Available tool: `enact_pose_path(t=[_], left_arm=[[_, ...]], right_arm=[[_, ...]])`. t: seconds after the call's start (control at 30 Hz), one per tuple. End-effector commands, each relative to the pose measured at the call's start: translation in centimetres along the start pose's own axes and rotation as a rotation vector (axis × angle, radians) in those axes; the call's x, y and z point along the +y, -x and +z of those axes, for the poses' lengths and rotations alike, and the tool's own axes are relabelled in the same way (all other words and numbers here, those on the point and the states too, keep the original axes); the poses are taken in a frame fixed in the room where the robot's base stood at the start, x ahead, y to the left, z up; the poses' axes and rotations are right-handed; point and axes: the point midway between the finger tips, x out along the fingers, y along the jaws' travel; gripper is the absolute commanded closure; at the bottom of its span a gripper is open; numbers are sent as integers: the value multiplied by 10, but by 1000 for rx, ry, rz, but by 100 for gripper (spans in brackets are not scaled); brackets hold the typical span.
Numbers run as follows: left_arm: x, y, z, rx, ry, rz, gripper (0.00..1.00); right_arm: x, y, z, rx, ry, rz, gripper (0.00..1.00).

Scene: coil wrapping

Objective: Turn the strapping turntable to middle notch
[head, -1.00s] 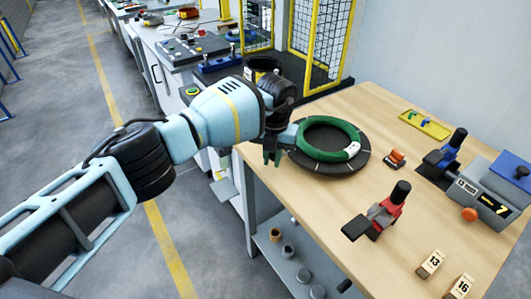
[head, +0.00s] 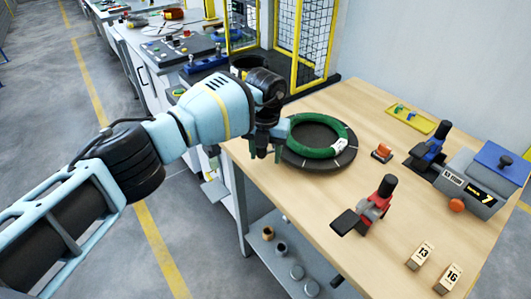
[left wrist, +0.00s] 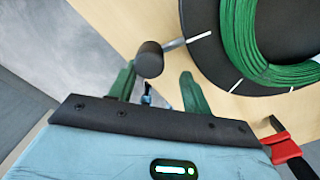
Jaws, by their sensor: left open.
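The strapping turntable (head: 305,163) is a black disc with white marks on the table's near-left corner. A green coil (head: 308,151) with a white patch lies on it. In the left wrist view, a metal rod with a dark knob (left wrist: 148,58) sticks out from the turntable's rim (left wrist: 205,55). My left gripper (head: 268,150) is at the turntable's left side, pointing down. Its green fingers (left wrist: 158,90) are open, and the knob appears between them, nearer the left finger. I cannot tell whether they touch it. My right gripper is not in view.
A red tool (head: 372,207) and a blue tool (head: 430,150) stand to the right on the wooden table (head: 330,205). A grey box (head: 470,190), an orange-black item (head: 382,153), a yellow tray (head: 420,124) and tags 13 (head: 420,256) and 16 (head: 448,279) are also there.

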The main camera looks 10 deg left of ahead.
Motion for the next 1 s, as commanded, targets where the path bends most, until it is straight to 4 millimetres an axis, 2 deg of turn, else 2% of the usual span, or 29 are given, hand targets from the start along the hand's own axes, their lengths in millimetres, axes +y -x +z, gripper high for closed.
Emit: enact_pose_path(t=[0.3,0.5,0.87,1.0], left_arm=[[2,48,2,-6,2,0,51],[4,69,3,-5,3,1,51],[4,75,3,-4,4,0,51],[4,69,2,4,3,-16,51]], right_arm=[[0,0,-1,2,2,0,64],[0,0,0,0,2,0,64],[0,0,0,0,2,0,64],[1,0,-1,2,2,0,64]])
